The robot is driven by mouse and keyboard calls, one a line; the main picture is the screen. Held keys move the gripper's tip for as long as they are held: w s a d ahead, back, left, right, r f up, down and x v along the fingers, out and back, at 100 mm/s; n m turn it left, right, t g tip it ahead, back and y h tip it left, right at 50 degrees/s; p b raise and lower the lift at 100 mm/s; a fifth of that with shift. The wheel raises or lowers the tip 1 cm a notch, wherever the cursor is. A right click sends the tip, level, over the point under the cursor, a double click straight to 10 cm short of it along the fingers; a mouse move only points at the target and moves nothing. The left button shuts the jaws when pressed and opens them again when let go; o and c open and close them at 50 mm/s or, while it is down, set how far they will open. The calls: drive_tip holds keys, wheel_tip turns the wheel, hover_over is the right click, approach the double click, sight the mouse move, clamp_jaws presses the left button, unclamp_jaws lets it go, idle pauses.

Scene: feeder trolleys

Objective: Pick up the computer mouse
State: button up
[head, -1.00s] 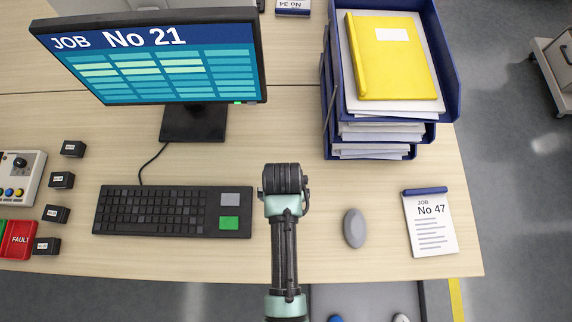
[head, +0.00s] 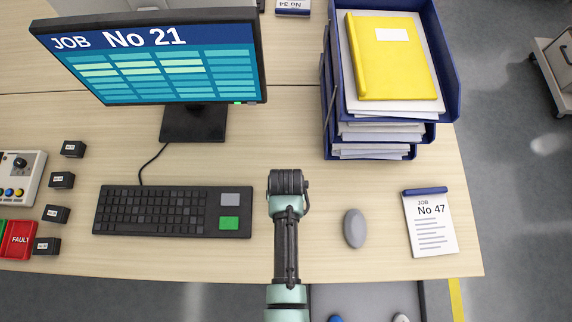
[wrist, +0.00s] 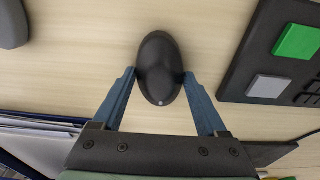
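A dark oval computer mouse (wrist: 158,58) lies on the wooden desk in the wrist view, with a small light dot at its near end. My gripper (wrist: 159,76) is open above it, its two blue fingers apart at the left and right of the mouse's near half. I cannot tell whether the fingertips touch it. In the head view my arm hides this mouse and the fingers. A second, grey mouse (head: 354,228) lies to the right of my arm in the head view, and it shows at the wrist view's top left corner (wrist: 12,24).
A black keyboard (head: 165,212) lies left of my arm. A monitor (head: 160,62) and a blue paper tray stack (head: 328,100) stand behind. A job pad (head: 430,225) lies at the right. Bare desk surrounds the grey mouse.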

drive_tip(key=c, duration=0.8)
